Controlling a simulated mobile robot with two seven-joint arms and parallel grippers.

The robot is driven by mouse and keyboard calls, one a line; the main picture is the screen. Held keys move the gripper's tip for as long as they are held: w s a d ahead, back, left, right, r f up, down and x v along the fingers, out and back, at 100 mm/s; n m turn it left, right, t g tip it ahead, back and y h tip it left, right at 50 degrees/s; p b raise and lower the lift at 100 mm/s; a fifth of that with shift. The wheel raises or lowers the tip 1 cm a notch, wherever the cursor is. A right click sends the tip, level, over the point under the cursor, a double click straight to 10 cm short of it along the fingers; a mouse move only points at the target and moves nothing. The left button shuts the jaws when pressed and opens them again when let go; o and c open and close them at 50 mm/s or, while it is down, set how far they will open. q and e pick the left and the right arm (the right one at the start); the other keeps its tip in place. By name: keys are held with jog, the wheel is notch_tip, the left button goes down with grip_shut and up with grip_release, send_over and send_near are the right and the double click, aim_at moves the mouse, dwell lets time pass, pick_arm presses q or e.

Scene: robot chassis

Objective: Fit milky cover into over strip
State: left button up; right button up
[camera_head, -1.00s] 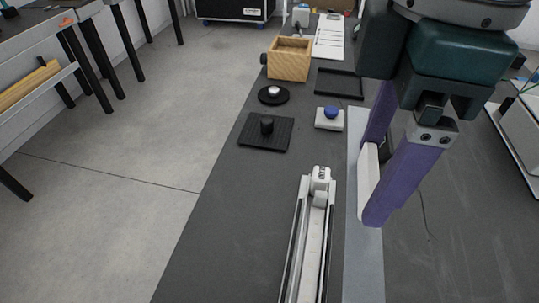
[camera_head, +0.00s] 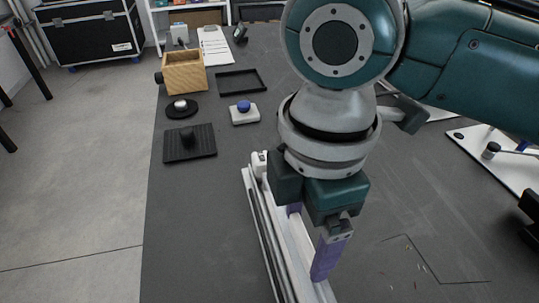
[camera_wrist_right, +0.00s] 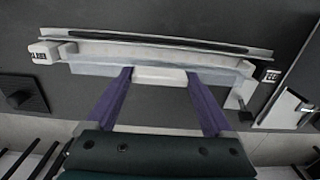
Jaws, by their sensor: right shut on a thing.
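The strip (camera_head: 262,225) is a long pale rail with a dark channel and a white end block (camera_head: 259,162), lying lengthwise on the dark table. It spans the top of the right wrist view (camera_wrist_right: 170,45). My right gripper (camera_head: 310,238) has two purple fingers, shut on the milky cover (camera_wrist_right: 225,82), a long pale translucent piece with a whiter middle part between the fingertips. In the right wrist view the cover lies alongside and nearly parallel to the strip. Whether they touch I cannot tell. In the head view my arm hides much of the cover. My left gripper is not in view.
Left of the strip stand a black ribbed plate with a knob (camera_head: 190,143), a round black disc (camera_head: 181,108), a blue button on a white base (camera_head: 244,109), a wooden box (camera_head: 185,73) and a black frame (camera_head: 241,82). A white board (camera_head: 503,158) lies at right.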

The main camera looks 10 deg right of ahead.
aim_at(301, 257)
jog(key=shift+f+b, duration=0.7)
jog(key=shift+f, duration=2.45)
jog(key=shift+f, duration=0.1)
jog(key=o, duration=1.1)
